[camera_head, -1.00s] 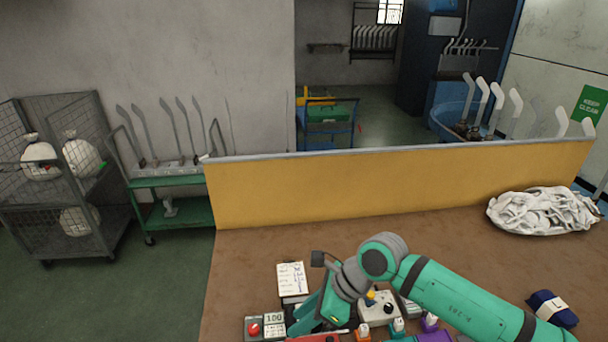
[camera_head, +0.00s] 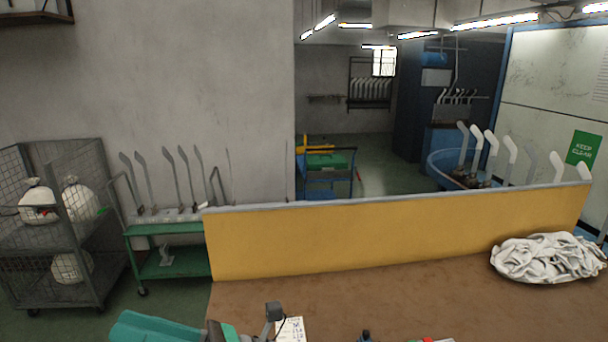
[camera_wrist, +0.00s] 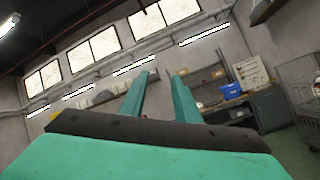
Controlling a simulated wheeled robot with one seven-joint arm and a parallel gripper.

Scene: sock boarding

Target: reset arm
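My gripper (camera_wrist: 161,78) shows in the wrist view with its two green fingers apart and nothing between them. The wrist camera faces up across the room toward the windows and wall shelves, not the table. In the head view, part of my green arm shows at the bottom left edge, low in front of the brown table (camera_head: 400,295). My fingertips cannot be made out there.
A yellow partition (camera_head: 400,235) runs along the table's back. A pile of white socks (camera_head: 546,258) lies at the table's right. A white card (camera_head: 291,329) is at the front edge. A green cart (camera_head: 170,263) and a wire cage trolley (camera_head: 95,235) stand left.

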